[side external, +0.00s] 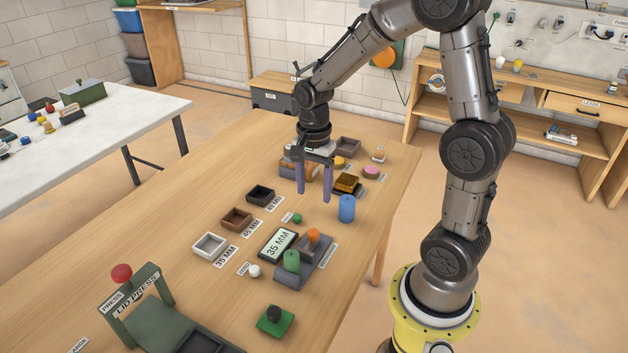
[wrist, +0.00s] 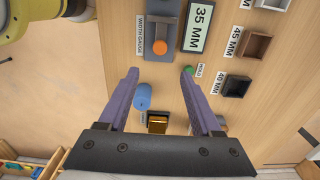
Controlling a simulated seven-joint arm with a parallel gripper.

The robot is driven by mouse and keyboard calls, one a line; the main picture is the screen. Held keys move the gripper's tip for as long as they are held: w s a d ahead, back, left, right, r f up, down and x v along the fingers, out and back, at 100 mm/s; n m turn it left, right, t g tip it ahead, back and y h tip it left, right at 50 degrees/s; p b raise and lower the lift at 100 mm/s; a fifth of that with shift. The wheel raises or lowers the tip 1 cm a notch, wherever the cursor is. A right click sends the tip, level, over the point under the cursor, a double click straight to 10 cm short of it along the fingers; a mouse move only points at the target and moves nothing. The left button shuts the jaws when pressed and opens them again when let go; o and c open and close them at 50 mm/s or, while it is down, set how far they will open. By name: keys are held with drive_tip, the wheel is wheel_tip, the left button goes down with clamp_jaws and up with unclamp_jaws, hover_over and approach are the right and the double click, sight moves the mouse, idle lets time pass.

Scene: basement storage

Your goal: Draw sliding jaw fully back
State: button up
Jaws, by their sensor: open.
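The width gauge (side external: 318,262) is a grey block on the table with an orange knob (side external: 313,235) and a green cylinder (side external: 291,261) on it. In the wrist view, the gauge (wrist: 160,12) is at the top with its orange knob (wrist: 160,47); the green cylinder is out of view there. I cannot make out the jaw's exact edges; the orange knob appears to sit on its sliding part. The display (side external: 278,244) beside the gauge reads 35 MM. My gripper (side external: 313,196) is open and empty, pointing down above the table, apart from the knob.
A blue cylinder (side external: 346,209) stands right of the gauge. A small green button (side external: 297,218) and a white knob (side external: 254,271) flank the display. White (side external: 209,247), brown (side external: 236,218) and black (side external: 260,194) trays line the left. A green lid press (side external: 150,315) stands in front.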

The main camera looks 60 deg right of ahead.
wheel_tip(320, 180, up, 2)
drive_tip(key=shift+a, duration=0.1)
idle(0.4)
drive_tip(key=s+a+r+n+t, duration=0.4)
drive_tip(key=a+r, duration=0.2)
drive_tip(key=r, duration=0.4)
drive_tip(key=s+a+n+t, duration=0.1)
drive_tip(key=s+a+n, duration=0.1)
drive_tip(key=s+n, duration=0.8)
drive_tip(key=n, duration=0.4)
drive_tip(key=shift+a+r+t, duration=0.15)
drive_tip(key=shift+a+t, duration=0.15)
drive_tip(key=shift+a, duration=0.1)
